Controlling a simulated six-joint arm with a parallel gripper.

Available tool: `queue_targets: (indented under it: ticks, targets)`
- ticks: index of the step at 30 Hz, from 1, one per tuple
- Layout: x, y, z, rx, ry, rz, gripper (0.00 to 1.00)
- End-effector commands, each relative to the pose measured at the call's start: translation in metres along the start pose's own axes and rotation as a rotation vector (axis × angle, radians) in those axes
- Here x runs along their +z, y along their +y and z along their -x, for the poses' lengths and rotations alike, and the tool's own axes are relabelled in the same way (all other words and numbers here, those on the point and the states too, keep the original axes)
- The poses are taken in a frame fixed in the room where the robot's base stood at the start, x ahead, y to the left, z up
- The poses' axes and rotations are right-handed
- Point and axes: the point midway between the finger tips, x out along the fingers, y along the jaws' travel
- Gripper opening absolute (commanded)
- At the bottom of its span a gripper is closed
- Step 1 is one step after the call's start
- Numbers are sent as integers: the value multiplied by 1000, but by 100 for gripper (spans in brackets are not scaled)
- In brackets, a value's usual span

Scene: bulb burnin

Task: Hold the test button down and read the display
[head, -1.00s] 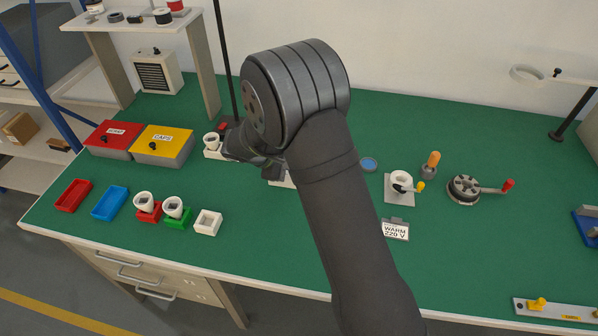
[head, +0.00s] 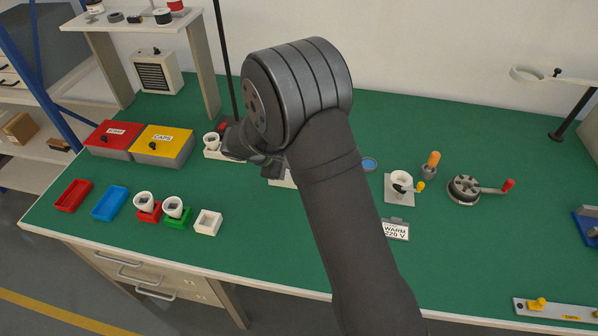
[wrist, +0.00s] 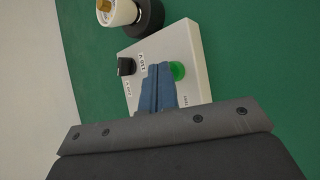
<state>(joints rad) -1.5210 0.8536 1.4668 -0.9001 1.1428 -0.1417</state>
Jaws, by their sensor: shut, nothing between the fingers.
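In the wrist view a white test box (wrist: 195,65) stands on the green bench, with a round green button (wrist: 178,71), a black knob (wrist: 126,66) and small labels on its top. My gripper (wrist: 158,72) is shut and empty, its blue fingertips over the box top right beside the green button. I cannot tell whether they touch or press it. In the head view my arm hides most of the box, and only a white edge (head: 283,182) shows below my wrist. No lit display reading is visible in either view.
A white-and-brass part in a black ring (wrist: 118,12) stands close to the box. A card reading WARM 220 V (head: 396,230) lies right of my arm. Red (head: 73,195) and blue (head: 109,203) trays are at left. The bench's front middle is clear.

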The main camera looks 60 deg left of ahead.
Motion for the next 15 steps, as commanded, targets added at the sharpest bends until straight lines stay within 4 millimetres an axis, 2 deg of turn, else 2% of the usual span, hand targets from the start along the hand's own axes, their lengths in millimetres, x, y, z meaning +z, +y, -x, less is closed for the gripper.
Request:
queue_targets:
  ticks: [6, 15]
  targets:
    - [5, 5, 7, 0, 1, -1, 0]
    - [5, 6, 8, 1, 1, 0, 0]
